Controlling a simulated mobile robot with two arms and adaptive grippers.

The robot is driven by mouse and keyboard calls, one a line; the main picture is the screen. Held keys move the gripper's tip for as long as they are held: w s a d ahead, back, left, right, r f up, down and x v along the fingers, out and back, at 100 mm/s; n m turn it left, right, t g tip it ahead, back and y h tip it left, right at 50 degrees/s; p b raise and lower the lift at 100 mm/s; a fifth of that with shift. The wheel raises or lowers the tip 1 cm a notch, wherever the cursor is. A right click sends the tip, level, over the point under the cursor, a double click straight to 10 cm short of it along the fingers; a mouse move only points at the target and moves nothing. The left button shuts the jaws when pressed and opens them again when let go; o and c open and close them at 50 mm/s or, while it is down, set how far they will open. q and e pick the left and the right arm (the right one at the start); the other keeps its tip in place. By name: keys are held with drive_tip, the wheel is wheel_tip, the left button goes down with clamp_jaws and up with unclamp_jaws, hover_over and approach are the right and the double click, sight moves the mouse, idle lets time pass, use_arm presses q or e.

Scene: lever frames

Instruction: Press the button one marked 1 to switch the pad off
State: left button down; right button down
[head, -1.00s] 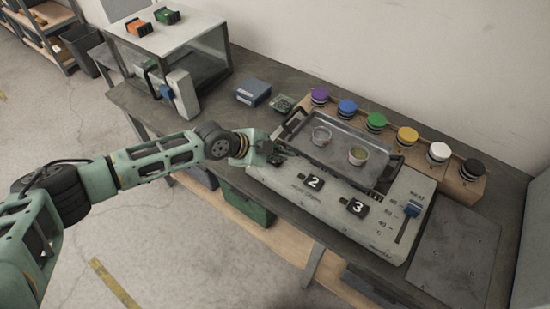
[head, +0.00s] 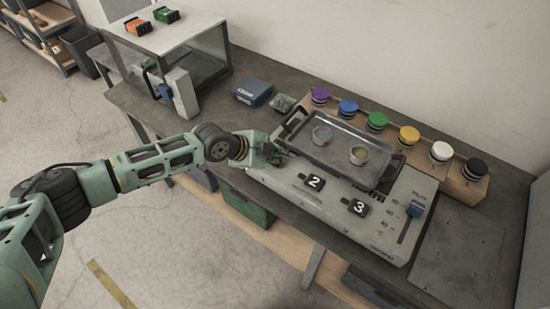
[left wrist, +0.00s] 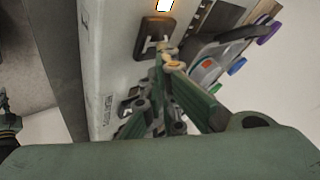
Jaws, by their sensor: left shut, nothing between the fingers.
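The heating pad (head: 385,235) is a pale panel on the bench, with buttons marked 2 (head: 314,182) and 3 (head: 357,208) along its front. My left gripper (head: 282,155) is over the pad's left end, shut and empty, and hides the button there in the head view. In the left wrist view, a dark button (left wrist: 152,38), apparently button one, shows beside the fingertips of my left gripper (left wrist: 168,58). A lamp (left wrist: 165,5) glows orange-white at its upper end. Whether the fingertips touch the button cannot be told; its numeral is not readable. My right gripper is not in view.
A dark tray (head: 322,152) with two small dishes lies on the pad. A blue slider (head: 416,208) is at the pad's right. Several coloured-lidded jars stand on a wooden rack (head: 453,187) behind. A blue box (head: 252,91) and a glass-sided cabinet (head: 205,65) stand left.

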sight(279, 165)
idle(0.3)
use_arm(q)
drive_tip(key=shift+r+p, duration=0.3)
drive_tip(key=shift+r, duration=0.3)
wheel_tip(279, 165, up, 6)
drive_tip(key=p, duration=0.3)
drive_tip(key=shift+p, duration=0.4)
